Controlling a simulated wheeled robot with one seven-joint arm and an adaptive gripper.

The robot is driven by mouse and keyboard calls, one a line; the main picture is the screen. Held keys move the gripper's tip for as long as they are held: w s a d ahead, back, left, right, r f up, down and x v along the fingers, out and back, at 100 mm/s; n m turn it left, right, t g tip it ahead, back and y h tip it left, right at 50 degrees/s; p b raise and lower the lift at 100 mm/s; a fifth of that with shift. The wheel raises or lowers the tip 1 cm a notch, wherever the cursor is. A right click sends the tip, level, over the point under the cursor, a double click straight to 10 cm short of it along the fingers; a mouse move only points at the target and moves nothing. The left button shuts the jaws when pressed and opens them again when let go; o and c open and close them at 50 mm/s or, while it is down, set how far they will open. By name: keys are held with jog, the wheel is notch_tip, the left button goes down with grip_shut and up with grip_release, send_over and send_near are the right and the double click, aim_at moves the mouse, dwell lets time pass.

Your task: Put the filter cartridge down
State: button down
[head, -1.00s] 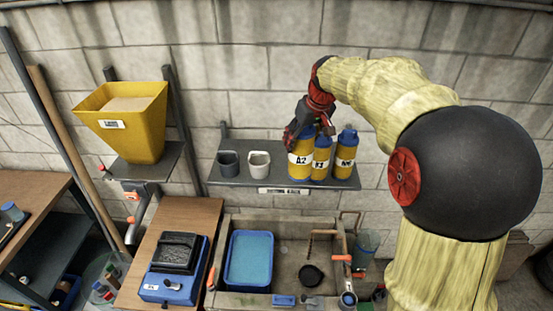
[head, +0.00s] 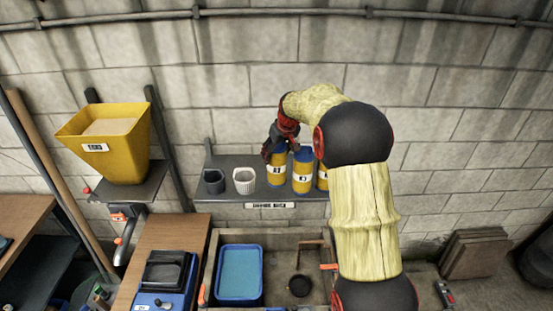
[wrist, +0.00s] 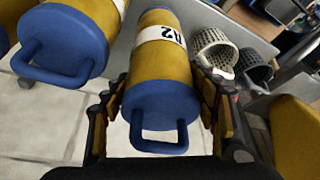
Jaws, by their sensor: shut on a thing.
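The filter cartridge (head: 277,173) is a yellow cylinder with a blue cap and a white label. It stands about upright at the wall shelf, left of two similar cartridges. In the wrist view the cartridge (wrist: 160,70) reads A2 and lies between my fingers, its blue handle toward the camera. My gripper (head: 278,150) is shut on it from above; the fingers of my gripper (wrist: 158,115) flank its sides. I cannot tell whether its base touches the shelf (head: 226,190).
The second cartridge (head: 302,172) stands close on the right; a third (head: 322,176) is partly hidden by my arm. A white basket (head: 244,181) and a dark basket (head: 214,182) stand left on the shelf. Below is a sink with a blue tray (head: 260,276).

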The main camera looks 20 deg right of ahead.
jog(key=x, duration=0.1)
jog(key=p+x, duration=0.1)
jog(key=x, duration=0.1)
jog(key=shift+s+d+f, duration=0.1)
jog(key=shift+s+f, duration=0.2)
jog(key=shift+f, duration=0.05)
jog(key=shift+s, duration=0.1)
jog(key=shift+f, duration=0.2)
jog(key=c, duration=1)
grip_release()
jog(key=shift+o, duration=0.6)
